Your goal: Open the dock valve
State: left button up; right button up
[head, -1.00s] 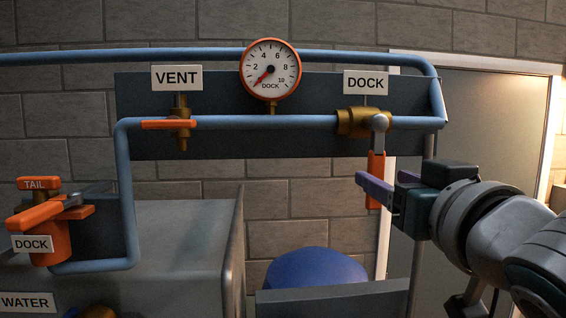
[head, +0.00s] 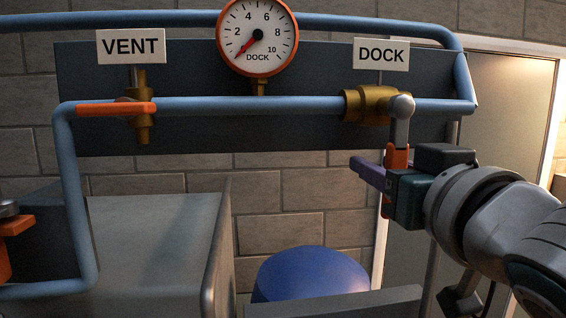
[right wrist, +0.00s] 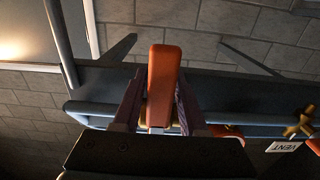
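The dock valve has a brass body (head: 372,104) on the blue pipe, under the DOCK sign (head: 381,54). Its orange handle (head: 397,156) hangs straight down from a grey stem in the head view. My right gripper (head: 372,174) is at the handle and hides part of it. In the right wrist view the handle (right wrist: 163,85) stands between the two purple fingers of the right gripper (right wrist: 162,78). The fingers look open around it; whether either touches it is unclear. My left gripper is not in view.
A vent valve with an orange lever (head: 115,109) is on the left under the VENT sign (head: 131,46). The gauge (head: 257,37) is above the pipe, its needle low. A grey box (head: 150,245) and a blue round object (head: 310,274) are below.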

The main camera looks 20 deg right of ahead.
grip_shut()
dwell(1.1)
